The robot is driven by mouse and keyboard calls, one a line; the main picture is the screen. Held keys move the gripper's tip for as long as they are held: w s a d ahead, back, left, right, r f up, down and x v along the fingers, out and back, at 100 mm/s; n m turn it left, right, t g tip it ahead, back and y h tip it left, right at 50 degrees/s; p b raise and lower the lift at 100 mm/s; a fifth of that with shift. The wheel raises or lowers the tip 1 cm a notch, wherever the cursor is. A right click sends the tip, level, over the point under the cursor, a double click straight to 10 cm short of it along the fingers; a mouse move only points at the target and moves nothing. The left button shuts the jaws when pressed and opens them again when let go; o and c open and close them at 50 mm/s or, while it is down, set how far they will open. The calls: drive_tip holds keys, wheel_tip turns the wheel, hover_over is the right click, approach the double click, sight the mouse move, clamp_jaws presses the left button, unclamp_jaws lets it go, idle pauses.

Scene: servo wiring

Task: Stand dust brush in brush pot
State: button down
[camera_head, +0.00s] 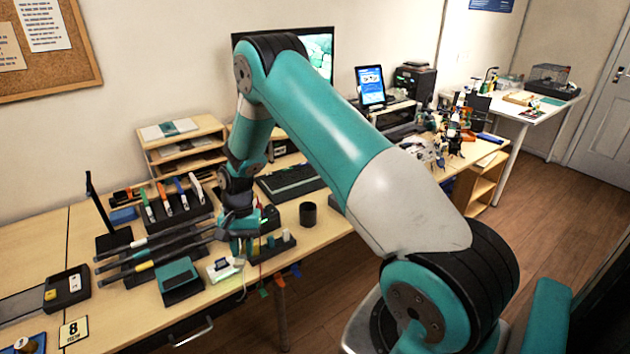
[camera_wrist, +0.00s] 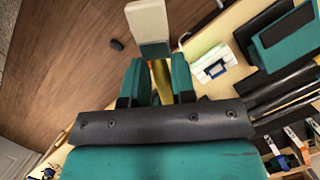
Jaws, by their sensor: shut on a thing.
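In the wrist view, my gripper (camera_wrist: 158,78) has its two teal fingers closed around a slim yellow-brown piece, which I take to be the dust brush (camera_wrist: 162,80). In the head view my gripper (camera_head: 240,240) is above the front part of the bench, and the brush cannot be made out there. A dark round cup, which looks like the brush pot (camera_head: 307,214), stands upright on the bench to the right of my gripper. The pot does not show in the wrist view.
A tool rack (camera_head: 175,205) and long dark bars (camera_head: 150,255) lie left of my gripper. A teal-topped box (camera_head: 178,275) and a small white device (camera_head: 222,268) sit near the front edge. Coloured tags hang at the edge.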

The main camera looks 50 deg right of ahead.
drive_tip(key=w+d+m+t+y+b, duration=0.25)
drive_tip(key=w+d+m+t, duration=0.35)
drive_tip(key=m, duration=0.4)
drive_tip(key=w+d+m+t+y+b, duration=0.2)
drive_tip(key=w+d+m+t+b, duration=0.15)
drive_tip(key=d+m+t, duration=0.55)
drive_tip(key=s+d+r+m+t+h+b, duration=0.1)
drive_tip(key=d+m+t+h+b, duration=0.15)
drive_tip(key=d+m+h, duration=0.55)
drive_tip(key=s+d+r+m+t+h+b, duration=0.1)
drive_tip(key=d+r+m+t+h+b, duration=0.2)
drive_tip(key=d+h, duration=0.5)
drive_tip(key=shift+m+g+y, duration=0.65)
drive_tip(key=shift+m+y, duration=0.05)
drive_tip(key=shift+y, duration=0.25)
drive_tip(key=shift+w+d+f+b, duration=0.1)
drive_tip(key=shift+d+f+b, duration=0.25)
drive_tip(key=shift+f+b, duration=1.55)
drive_tip(key=shift+s+d+f+b, duration=0.1)
drive_tip(key=shift+d+f+b, duration=0.25)
drive_tip(key=shift+f+b, duration=1.6)
drive_tip(key=shift+w+d+f+b, duration=0.1)
drive_tip(key=shift+d+f+b, duration=0.25)
drive_tip(key=shift+f+b, duration=1.55)
drive_tip(key=shift+f+p, duration=0.85)
drive_tip(key=shift+p, duration=0.05)
